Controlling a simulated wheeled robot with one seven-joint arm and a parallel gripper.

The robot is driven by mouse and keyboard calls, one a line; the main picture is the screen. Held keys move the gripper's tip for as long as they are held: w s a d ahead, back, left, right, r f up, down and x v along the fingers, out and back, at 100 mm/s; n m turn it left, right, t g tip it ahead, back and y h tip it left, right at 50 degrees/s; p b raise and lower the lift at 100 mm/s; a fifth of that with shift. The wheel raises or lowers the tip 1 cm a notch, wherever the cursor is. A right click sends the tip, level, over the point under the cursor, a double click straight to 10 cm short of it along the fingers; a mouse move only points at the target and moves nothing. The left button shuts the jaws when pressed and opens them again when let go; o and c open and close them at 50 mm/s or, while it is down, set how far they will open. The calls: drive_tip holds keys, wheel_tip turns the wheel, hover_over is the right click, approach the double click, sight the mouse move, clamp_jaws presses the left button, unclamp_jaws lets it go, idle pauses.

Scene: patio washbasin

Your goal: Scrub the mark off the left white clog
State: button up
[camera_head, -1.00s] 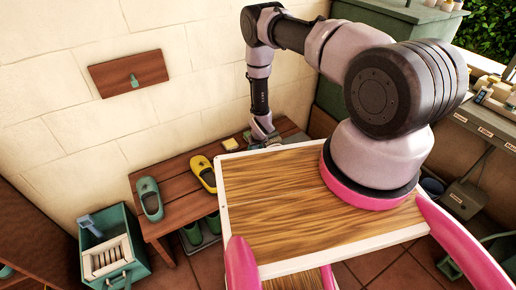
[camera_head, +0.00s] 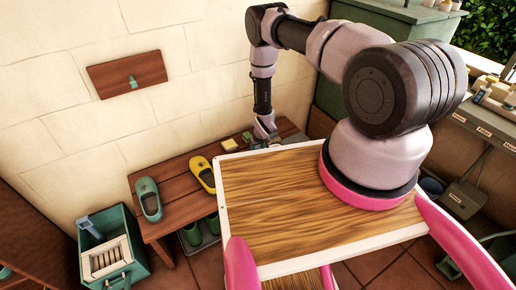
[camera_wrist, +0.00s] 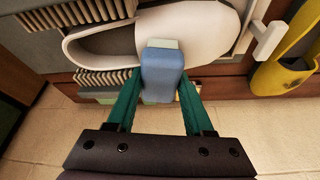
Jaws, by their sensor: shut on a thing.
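In the wrist view my gripper (camera_wrist: 158,82) has two green fingers shut on a blue block (camera_wrist: 162,70) with a pale end. The pale end is against or just over a white clog (camera_wrist: 206,22), which lies across the top of the view with its open heel to the left. I cannot tell whether they touch. No mark shows; the block and frame edge hide part of the clog. In the head view my gripper (camera_head: 266,138) is low over the bench, its tip partly hidden behind my wooden deck.
A yellow clog (camera_head: 206,178) and a green clog (camera_head: 149,200) stand on the wooden bench (camera_head: 178,180). The yellow clog also shows in the wrist view (camera_wrist: 283,72). Ribbed bristle-like pieces (camera_wrist: 112,80) lie beside the white clog. A green crate (camera_head: 145,262) stands on the floor.

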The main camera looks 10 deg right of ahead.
drive_tip(key=shift+s+a, duration=0.3)
drive_tip(key=shift+a, duration=0.6)
drive_tip(key=shift+w+d, duration=0.2)
drive_tip(key=shift+d, duration=0.55)
drive_tip(key=shift+w+d, duration=0.2)
drive_tip(key=shift+d, duration=0.5)
drive_tip(key=shift+s+a, duration=0.2)
drive_tip(key=shift+a, duration=0.55)
drive_tip(key=shift+s+a, duration=0.2)
drive_tip(key=shift+a, duration=0.5)
drive_tip(key=shift+w+d+f, duration=0.1)
drive_tip(key=shift+w+d, duration=0.1)
drive_tip(key=shift+d, duration=0.55)
drive_tip(key=shift+w+d, duration=0.15)
drive_tip(key=shift+d, duration=0.55)
drive_tip(key=shift+r, duration=2.55)
drive_tip(key=shift+w, duration=0.1)
